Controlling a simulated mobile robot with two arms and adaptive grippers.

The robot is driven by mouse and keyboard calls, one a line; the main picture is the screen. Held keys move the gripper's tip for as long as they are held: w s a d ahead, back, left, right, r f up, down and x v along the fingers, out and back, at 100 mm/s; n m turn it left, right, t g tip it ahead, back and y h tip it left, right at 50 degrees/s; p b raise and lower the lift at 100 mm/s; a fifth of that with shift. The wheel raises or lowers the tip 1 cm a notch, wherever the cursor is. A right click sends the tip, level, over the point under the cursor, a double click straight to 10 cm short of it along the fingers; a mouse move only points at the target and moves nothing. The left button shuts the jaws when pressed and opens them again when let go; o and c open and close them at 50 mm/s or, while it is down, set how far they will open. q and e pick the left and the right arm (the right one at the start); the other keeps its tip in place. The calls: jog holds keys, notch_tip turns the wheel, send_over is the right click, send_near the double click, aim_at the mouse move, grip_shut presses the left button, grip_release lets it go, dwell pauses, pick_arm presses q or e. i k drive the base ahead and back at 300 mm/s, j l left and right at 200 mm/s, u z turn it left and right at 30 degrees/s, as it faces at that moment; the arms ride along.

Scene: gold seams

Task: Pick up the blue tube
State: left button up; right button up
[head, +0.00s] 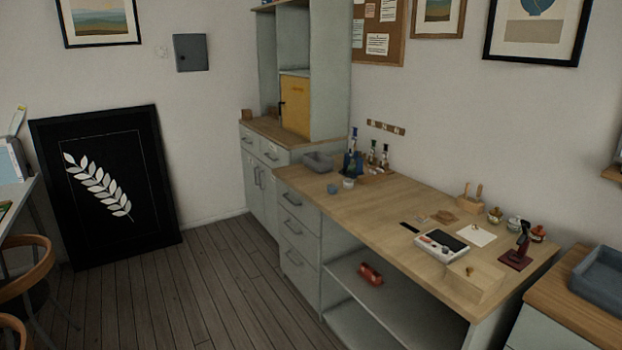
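Several slim upright bottles or tubes stand at the back left of the wooden workbench (400,205). The leftmost, a tall tube (354,138), has blue on it and rises behind or from a dark blue object (352,163). I cannot tell which one is the blue tube at this distance. A small blue pot (332,189) and a pale pot (348,183) stand in front of them. Neither of my grippers is in view.
A grey tray (318,161) sits on the bench's left end. A white tray (441,246), small jars (513,224) and a dark red stand (516,260) occupy the right part. A red roll-like object (371,274) lies on the shelf below. The floor (190,300) in front is clear.

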aim_at(355, 139)
jog(key=i+j+z, duration=0.15)
jog(key=i, duration=0.3)
jog(key=i+j+z, duration=0.15)
jog(key=i, duration=0.35)
jog(key=i+j+z, duration=0.15)
jog(key=i+j, duration=0.15)
jog(key=i, duration=0.15)
jog(key=i+j+z, duration=0.1)
jog(key=i+j, duration=0.45)
jog(key=i+j+z, duration=0.1)
jog(key=i+j, duration=0.45)
jog(key=j, duration=0.1)
